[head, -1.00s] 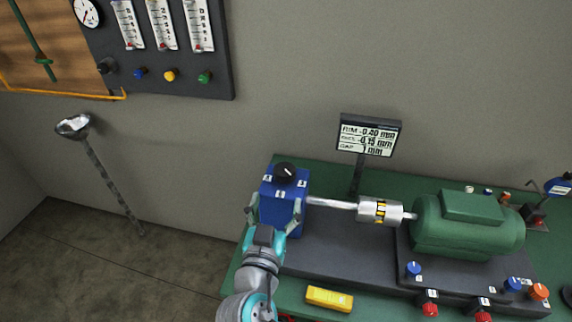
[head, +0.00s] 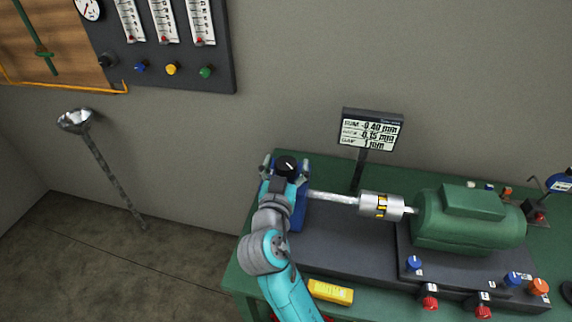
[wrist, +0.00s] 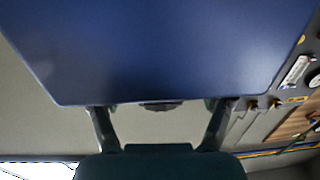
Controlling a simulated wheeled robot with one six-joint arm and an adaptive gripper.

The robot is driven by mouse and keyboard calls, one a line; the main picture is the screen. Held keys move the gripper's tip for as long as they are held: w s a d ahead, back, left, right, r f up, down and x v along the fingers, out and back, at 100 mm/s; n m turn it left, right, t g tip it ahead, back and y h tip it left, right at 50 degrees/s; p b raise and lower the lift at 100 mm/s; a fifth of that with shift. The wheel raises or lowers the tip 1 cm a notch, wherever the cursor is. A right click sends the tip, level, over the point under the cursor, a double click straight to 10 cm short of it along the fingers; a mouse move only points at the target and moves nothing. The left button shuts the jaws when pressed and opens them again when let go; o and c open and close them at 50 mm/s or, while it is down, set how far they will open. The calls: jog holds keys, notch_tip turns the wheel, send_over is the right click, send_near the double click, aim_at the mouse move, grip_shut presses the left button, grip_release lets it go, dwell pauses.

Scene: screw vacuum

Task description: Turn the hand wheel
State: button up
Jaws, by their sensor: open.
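A black round knob (head: 286,166) with a white mark sits on top of the blue box (head: 298,212); it is the only wheel-like part near my gripper. My gripper (head: 285,162) is open, with one finger on each side of the knob in the head view. I cannot tell whether the fingers touch it. In the wrist view the blue box (wrist: 165,50) fills the upper part. A sliver of the dark knob (wrist: 160,106) shows past its edge, between the two fingers. My arm hides much of the box in the head view.
A shaft (head: 332,197) runs from the box to a silver coupling (head: 372,206) and green motor (head: 465,222). A display (head: 370,134) stands behind. A yellow block (head: 330,291) lies at the front. A gauge panel (head: 180,45) hangs on the wall, upper left.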

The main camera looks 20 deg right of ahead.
jog(key=c, duration=1.2)
jog(key=shift+o, duration=0.2)
jog(key=shift+r+m+h, duration=0.1)
jog(key=shift+m+h, duration=0.2)
jog(key=shift+h, duration=0.1)
jog(key=m+g+h, duration=0.4)
jog(key=g+h, duration=0.1)
jog(key=shift+a, duration=0.1)
jog(key=shift+m+g+h, duration=0.65)
jog(key=shift+m+g, duration=0.5)
jog(key=shift+g, duration=0.45)
jog(key=shift+m+g+h, duration=0.65)
jog(key=shift+m+g, duration=0.5)
jog(key=shift+g, duration=0.75)
jog(key=o, duration=1.2)
jog(key=shift+c, duration=0.2)
